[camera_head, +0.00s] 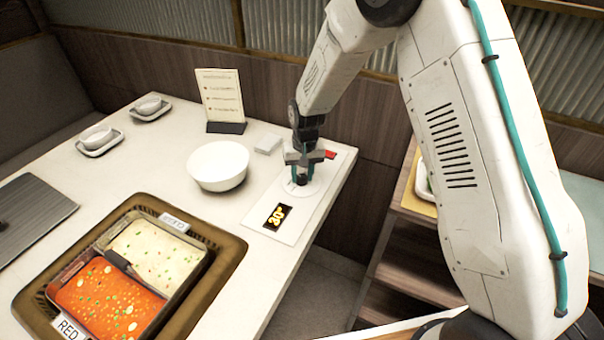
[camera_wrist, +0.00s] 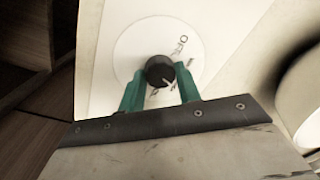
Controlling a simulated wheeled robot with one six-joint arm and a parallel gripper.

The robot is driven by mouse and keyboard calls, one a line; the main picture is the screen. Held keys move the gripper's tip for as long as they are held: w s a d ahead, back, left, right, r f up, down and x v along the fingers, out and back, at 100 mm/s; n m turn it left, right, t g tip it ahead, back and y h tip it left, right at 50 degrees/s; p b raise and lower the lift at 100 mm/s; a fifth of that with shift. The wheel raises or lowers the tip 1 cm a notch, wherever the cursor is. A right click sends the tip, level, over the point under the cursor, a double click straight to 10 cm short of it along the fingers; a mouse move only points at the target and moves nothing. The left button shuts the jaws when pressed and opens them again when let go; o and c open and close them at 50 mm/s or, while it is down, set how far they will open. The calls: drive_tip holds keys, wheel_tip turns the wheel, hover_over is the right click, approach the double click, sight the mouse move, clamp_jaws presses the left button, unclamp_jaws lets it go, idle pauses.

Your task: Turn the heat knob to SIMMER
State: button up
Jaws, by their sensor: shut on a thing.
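The black heat knob (camera_wrist: 160,71) stands on a white round dial plate (camera_wrist: 131,50) in the wrist view. The word OFF shows at the dial's upper right; other lettering is partly hidden by the fingers. My gripper (camera_wrist: 161,86) has its green fingers on either side of the knob, shut on it. In the head view my gripper (camera_head: 303,172) points down over the control panel (camera_head: 292,213) at the table's right edge. A small display (camera_head: 277,217) on the panel glows with orange digits that look like 20. The SIMMER mark cannot be made out.
A white bowl (camera_head: 218,166) stands left of the panel. A two-part pot with red and pale broth (camera_head: 190,222) sits in a brown frame in front. A menu card (camera_head: 220,96), a small white block (camera_head: 268,144) and a red item (camera_head: 331,154) are near the panel.

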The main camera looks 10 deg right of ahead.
sight(303, 177)
drive_tip(key=shift+m, duration=0.5)
drive_tip(key=o, duration=1)
drive_tip(key=shift+c, duration=0.2)
wheel_tip(303, 177, up, 8)
drive_tip(key=shift+d+f, duration=0.1)
drive_tip(key=shift+d, duration=0.05)
